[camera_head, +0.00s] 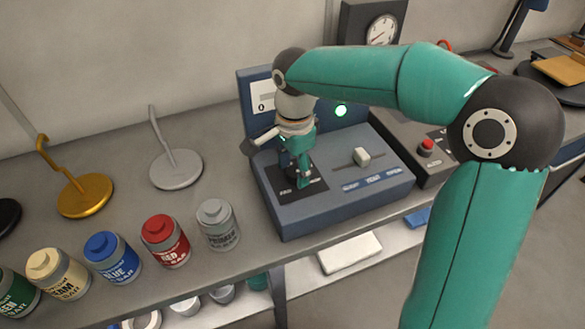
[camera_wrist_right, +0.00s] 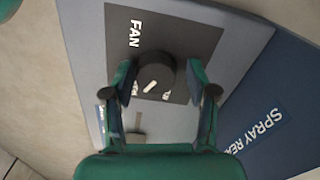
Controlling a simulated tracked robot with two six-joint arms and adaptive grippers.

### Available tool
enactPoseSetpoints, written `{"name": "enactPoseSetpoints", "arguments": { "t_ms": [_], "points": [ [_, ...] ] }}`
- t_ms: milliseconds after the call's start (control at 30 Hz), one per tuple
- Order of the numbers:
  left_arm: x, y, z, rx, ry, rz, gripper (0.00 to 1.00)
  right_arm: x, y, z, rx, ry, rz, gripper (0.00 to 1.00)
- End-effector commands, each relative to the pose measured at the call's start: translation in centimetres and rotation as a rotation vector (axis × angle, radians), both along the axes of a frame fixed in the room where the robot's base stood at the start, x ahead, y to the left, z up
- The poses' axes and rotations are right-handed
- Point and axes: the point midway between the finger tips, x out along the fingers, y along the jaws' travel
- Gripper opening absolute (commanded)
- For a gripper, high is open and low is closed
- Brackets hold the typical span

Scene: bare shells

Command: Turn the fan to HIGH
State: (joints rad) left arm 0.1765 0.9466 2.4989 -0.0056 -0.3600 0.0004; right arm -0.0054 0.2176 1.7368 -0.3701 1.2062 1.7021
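The fan knob (camera_wrist_right: 155,74) is a round black dial with a white pointer mark, on a dark plate (camera_wrist_right: 178,35) lettered FAN. In the right wrist view its mark points to the lower left; the setting words are not readable. The plate (camera_head: 314,190) is on the left of a blue control box (camera_head: 330,210) in the head view, where my gripper mostly hides the knob. My right gripper (camera_head: 299,176) points down over it. In the right wrist view the fingers (camera_wrist_right: 158,78) are open on either side of the knob, with a gap visible on the right. My left gripper is not in view.
A white slider (camera_head: 362,156) is right of the plate. A lit green lamp (camera_head: 341,111) is on the back panel. A box with a red button (camera_head: 426,146) stands to the right. Several paint cans, including a grey primer can (camera_head: 217,225), stand to the left.

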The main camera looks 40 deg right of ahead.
Motion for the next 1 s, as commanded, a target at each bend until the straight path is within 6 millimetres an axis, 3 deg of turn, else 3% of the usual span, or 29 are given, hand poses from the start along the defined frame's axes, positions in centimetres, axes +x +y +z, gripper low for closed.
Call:
{"name": "enactPoseSetpoints", "arguments": {
  "t_ms": [467,1000],
  "points": [
    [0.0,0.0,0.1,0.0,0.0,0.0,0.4,-0.1,-0.2,0.7,-0.005,0.003,0.001,0.68],
    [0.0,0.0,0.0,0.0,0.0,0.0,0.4,0.1,-0.2,10.1,-0.003,0.0,0.001,0.68]
  ]
}}
